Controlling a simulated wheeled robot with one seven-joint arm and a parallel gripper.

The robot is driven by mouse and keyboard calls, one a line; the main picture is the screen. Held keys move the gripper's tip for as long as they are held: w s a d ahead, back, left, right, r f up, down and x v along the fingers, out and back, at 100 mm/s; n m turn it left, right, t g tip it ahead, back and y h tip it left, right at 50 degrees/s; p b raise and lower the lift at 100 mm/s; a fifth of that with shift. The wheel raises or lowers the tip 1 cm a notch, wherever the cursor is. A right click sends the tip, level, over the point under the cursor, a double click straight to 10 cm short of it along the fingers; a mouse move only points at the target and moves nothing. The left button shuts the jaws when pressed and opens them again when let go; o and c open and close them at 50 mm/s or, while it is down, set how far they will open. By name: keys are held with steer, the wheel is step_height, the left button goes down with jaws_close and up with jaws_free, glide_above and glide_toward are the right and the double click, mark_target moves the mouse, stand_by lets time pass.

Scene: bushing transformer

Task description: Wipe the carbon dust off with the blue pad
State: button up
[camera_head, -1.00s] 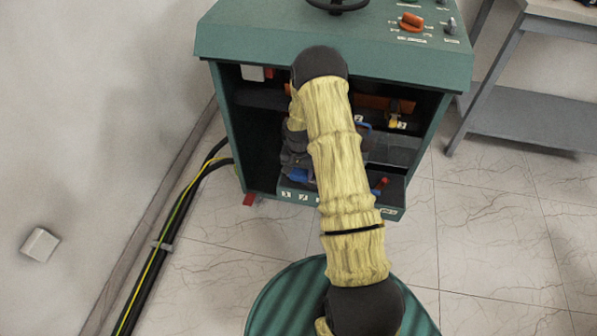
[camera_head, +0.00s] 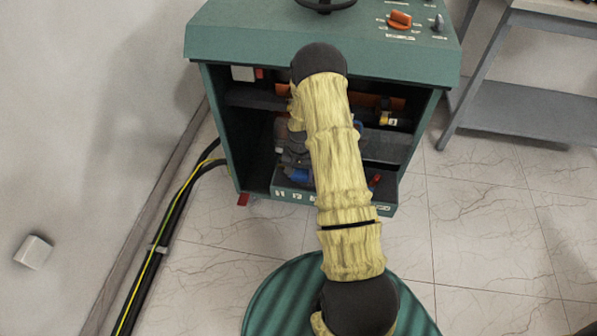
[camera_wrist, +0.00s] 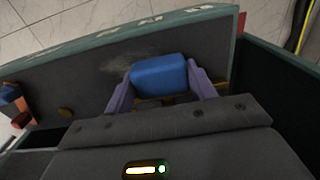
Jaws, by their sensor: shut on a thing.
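My gripper (camera_wrist: 160,92) is shut on the blue pad (camera_wrist: 159,76), a rounded blue block between two purple-grey fingers in the wrist view. The pad is in front of a dark panel (camera_wrist: 85,95) inside the cabinet. A pale grey smudge (camera_wrist: 124,63), perhaps the carbon dust, lies on the panel just left of the pad. I cannot tell whether the pad touches the panel. In the head view the blue pad (camera_head: 297,174) shows low inside the green cabinet (camera_head: 222,125), left of my arm. My arm hides part of the cabinet's inside.
The cabinet's side walls and shelf close in on my gripper. A red handle (camera_head: 375,181) stands on its lower front panel. Black and yellow-green cables (camera_head: 170,225) run along the wall at left. A grey table (camera_head: 530,110) stands at right. The tiled floor between is clear.

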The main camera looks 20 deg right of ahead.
steer(key=shift+s+d+f, duration=0.1)
steer(key=shift+s+d, duration=0.75)
steer(key=shift+d, duration=0.2)
steer(key=shift+s+d, duration=0.1)
steer(key=shift+s, duration=0.1)
steer(key=shift+s+d+r+p, duration=0.1)
steer(key=shift+s+d+p, duration=0.2)
steer(key=shift+d, duration=0.2)
steer(key=shift+s+d+r+p, duration=0.1)
steer(key=shift+s+d+p, duration=0.15)
steer(key=shift+d, duration=0.25)
steer(key=shift+w, duration=0.1)
steer(key=shift+s+a+f, duration=0.15)
steer(key=shift+s+a, duration=0.05)
steer(key=shift+s, duration=0.25)
